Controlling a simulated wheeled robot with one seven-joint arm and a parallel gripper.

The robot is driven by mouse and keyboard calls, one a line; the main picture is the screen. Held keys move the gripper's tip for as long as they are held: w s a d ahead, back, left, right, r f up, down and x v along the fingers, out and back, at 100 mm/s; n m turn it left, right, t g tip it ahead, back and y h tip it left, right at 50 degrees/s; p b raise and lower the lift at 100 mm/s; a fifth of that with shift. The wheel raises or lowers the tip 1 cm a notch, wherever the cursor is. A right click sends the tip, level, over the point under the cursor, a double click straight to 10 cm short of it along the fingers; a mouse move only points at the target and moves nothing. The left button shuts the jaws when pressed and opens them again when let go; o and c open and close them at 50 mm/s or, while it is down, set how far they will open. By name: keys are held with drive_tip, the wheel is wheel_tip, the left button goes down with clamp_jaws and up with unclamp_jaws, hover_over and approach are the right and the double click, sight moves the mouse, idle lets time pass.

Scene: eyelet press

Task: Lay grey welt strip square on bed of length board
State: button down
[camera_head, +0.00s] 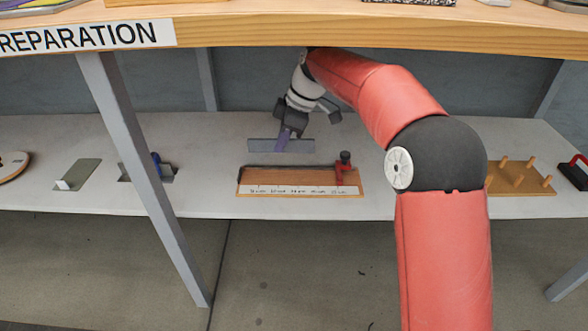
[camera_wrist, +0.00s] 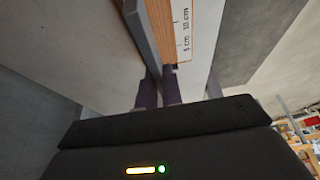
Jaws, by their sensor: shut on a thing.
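The grey welt strip (camera_head: 262,146) is held level behind the length board, roughly parallel to it. My gripper (camera_head: 284,143) is shut on it near its middle. In the wrist view the strip (camera_wrist: 142,30) runs up from between the dark purple fingers (camera_wrist: 159,90). The length board (camera_head: 285,177) is a wooden board on the lower shelf with a white marked scale along its front and a red clamp-like part (camera_head: 345,170) at its right. The board also shows in the wrist view (camera_wrist: 180,12), close beside the strip. The exact gap between them is unclear.
The shelf (camera_head: 205,185) also holds a green plate (camera_head: 82,172) and a blue-handled tool (camera_head: 156,160) on the left. A pegged wooden board (camera_head: 520,180) is on the right, and the workbench edge (camera_head: 250,34) is overhead. A table leg (camera_head: 140,170) stands in front of the shelf.

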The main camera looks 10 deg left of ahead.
sight(296, 140)
wheel_tip(296, 140, down, 8)
drive_tip(key=shift+f+b, duration=0.1)
drive_tip(key=shift+b, duration=0.7)
drive_tip(key=shift+f, duration=0.1)
drive_tip(key=c, duration=1.6)
unclamp_jaws()
drive_tip(key=shift+o, duration=0.2)
drive_tip(key=p+v, duration=0.1)
drive_tip(key=v, duration=0.6)
drive_tip(key=shift+d+r+p, duration=0.15)
drive_tip(key=shift+r+p, duration=0.2)
